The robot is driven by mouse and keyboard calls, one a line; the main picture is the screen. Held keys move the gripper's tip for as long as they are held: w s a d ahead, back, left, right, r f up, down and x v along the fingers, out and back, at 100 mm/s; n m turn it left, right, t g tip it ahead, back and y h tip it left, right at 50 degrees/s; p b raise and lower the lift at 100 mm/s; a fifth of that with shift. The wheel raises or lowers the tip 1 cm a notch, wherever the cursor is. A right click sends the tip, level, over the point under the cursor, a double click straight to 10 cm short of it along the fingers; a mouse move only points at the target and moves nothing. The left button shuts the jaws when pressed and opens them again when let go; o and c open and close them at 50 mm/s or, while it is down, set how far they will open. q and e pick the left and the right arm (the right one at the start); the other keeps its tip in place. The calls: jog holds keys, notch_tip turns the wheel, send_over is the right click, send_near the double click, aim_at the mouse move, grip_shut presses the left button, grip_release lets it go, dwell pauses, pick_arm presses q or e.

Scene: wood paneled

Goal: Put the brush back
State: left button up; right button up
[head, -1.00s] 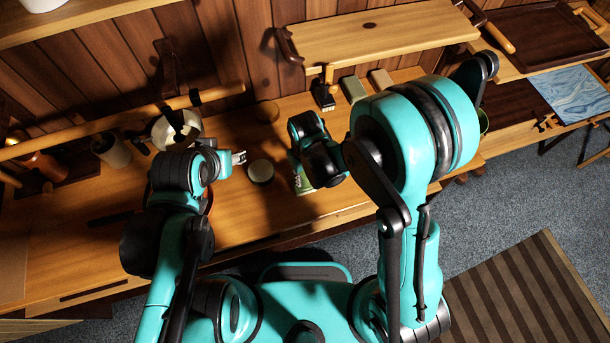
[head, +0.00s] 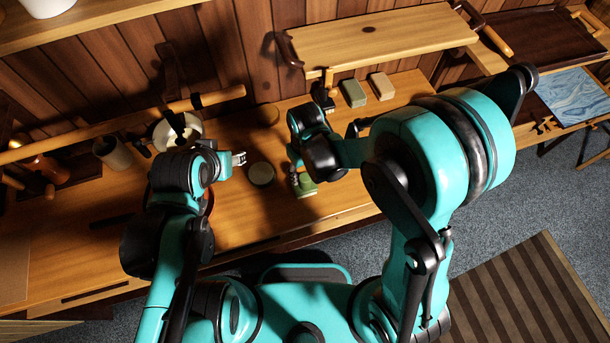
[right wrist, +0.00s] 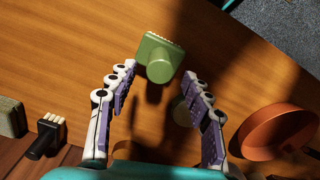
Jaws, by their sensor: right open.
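A green brush (right wrist: 158,58) with a rounded knob handle and pale bristles along its far edge is in the right wrist view. In the head view the brush (head: 306,186) is on the wooden bench near its front edge, partly hidden by my right gripper. My right gripper (right wrist: 160,70) is open, its fingers on either side of the brush's knob; I cannot tell whether they touch it. My left gripper (head: 238,158) is over the bench, left of a round tin (head: 261,173); its jaw opening is too small to judge.
A black-handled brush (right wrist: 46,135) and a green block (right wrist: 11,117) are at the left of the wrist view. A copper bowl (right wrist: 272,132) is at the right. A tan block (head: 382,86) sits under the raised wooden shelf (head: 375,35). Bare bench lies around the green brush.

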notch_tip(320, 180, up, 8)
jog(key=p, duration=0.1)
jog(key=s+d+r+m+t, duration=0.2)
jog(key=d+r, duration=0.3)
jog(key=d, duration=0.4)
jog(key=s+d+r+m+t, duration=0.3)
jog(key=d+r+m+t, duration=0.1)
jog(key=d, duration=0.4)
notch_tip(320, 180, up, 2)
jog(key=shift+d+r+t, duration=0.15)
jog(key=shift+d+t, duration=0.25)
jog(key=shift+t, duration=0.2)
